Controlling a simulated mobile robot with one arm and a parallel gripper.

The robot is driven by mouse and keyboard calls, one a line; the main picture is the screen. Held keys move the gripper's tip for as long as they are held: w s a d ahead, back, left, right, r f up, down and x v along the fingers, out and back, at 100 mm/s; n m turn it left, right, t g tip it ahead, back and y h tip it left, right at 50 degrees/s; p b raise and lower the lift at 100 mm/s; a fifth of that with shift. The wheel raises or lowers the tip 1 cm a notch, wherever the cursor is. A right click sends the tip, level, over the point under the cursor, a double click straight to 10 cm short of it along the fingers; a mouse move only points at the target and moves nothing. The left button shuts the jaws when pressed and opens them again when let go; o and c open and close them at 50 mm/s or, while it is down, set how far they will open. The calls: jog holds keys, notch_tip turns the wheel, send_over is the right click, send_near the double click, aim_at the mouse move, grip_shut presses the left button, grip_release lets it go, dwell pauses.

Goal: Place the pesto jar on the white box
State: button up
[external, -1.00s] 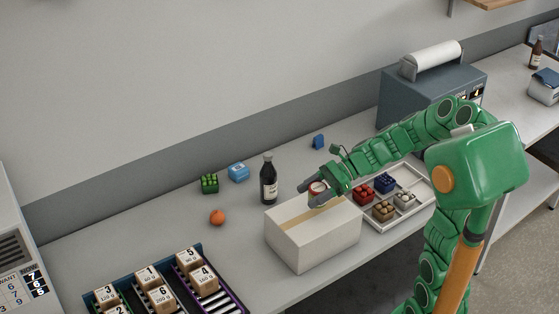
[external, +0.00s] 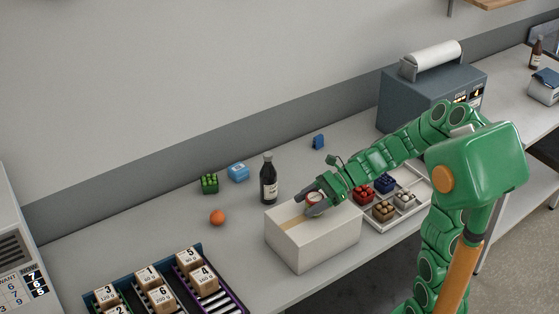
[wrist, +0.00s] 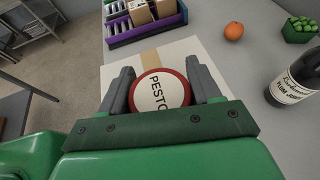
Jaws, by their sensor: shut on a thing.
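The pesto jar (wrist: 160,92) has a red-rimmed white lid marked PESTO. My gripper (wrist: 163,85) is shut on it, with one grey finger on each side of the lid. In the external view my gripper (external: 308,208) is over the top of the white box (external: 318,246), and the jar (external: 314,197) shows partly between the fingers. The box also shows below the jar in the wrist view (wrist: 184,54); a tan tape strip runs along its top. I cannot tell whether the jar's base touches the box.
A dark bottle (external: 268,180) stands behind the box. Racks with numbered boxes (external: 162,299) are at front left.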

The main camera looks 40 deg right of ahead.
jog(key=o, duration=1.2)
jog(key=shift+f, duration=0.1)
jog(key=shift+d+r, duration=0.15)
jog(key=shift+r, duration=0.1)
jog(key=v, duration=1.1)
jog(key=shift+s+d, duration=0.1)
jog(key=shift+d, duration=0.1)
jog(key=s+a+n+g+h, duration=0.1)
jog(key=s+a+n, duration=0.1)
jog(key=s, duration=0.1)
jog(key=s+a+n+g+h, duration=0.1)
jog(key=s+a+n, duration=0.2)
jog(key=shift+s+a+r+g, duration=0.15)
jog(key=shift+a+g, duration=0.15)
jog(key=shift+g, duration=0.1)
jog(key=s+a+f+n+g+h, duration=0.1)
jog(key=s+n+g+h, duration=0.1)
jog(key=s+n+h, duration=1)
jog(key=s+d+n, duration=0.1)
jog(key=s, duration=0.2)
jog(key=s+d+n, duration=0.1)
jog(key=s+d, duration=0.1)
jog(key=s, duration=0.1)
jog(key=s+d+n, duration=0.1)
jog(key=s+d, duration=0.1)
jog(key=s, duration=0.1)
jog(key=shift+r+y, duration=0.1)
jog(key=shift+y, duration=0.3)
